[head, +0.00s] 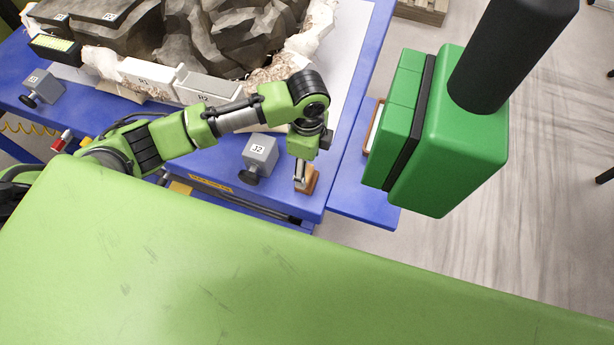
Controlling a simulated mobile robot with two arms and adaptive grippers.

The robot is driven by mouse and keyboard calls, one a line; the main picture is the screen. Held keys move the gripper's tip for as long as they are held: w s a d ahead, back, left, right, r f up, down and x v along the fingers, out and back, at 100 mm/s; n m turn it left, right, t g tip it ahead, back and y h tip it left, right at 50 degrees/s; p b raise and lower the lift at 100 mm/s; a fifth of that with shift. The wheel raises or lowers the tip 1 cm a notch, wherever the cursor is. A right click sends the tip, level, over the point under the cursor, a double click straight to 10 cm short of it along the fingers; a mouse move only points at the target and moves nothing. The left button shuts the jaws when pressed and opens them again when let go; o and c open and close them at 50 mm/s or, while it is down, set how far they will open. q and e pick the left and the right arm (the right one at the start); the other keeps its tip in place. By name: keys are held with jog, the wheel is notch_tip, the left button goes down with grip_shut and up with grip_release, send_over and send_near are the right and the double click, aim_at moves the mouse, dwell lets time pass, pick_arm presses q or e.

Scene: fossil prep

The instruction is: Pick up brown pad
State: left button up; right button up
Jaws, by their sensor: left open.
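A small brown pad (311,183) lies on the blue table near its front right corner. My left gripper (300,184) points down right at the pad, its pale fingers overlapping the pad's left part in the head view. The gripper is open; I cannot tell whether the fingers touch the pad or straddle it. Part of the pad is hidden behind the fingers. My right gripper is not in view.
A grey block marked J2 (262,151) stands just left of the gripper. White trays R1 (147,75) and R2 (208,88) sit before a large dark fossil rock (225,40). A green box-shaped unit (455,130) hangs at the right. The blue table (345,130) is bare right of the pad.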

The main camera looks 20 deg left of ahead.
aim_at(307, 173)
pick_arm(q)
jog(key=shift+w+a+f+p, duration=0.1)
jog(key=shift+w+f+p, duration=0.1)
jog(key=shift+f, duration=0.9)
jog(key=shift+w+a+f+p, duration=0.1)
jog(key=shift+f+p, duration=0.1)
jog(key=shift+f, duration=0.85)
jog(key=shift+w+f+p, duration=0.1)
jog(key=shift+f+p, duration=0.1)
jog(key=shift+f, duration=0.9)
jog(key=c, duration=1.5)
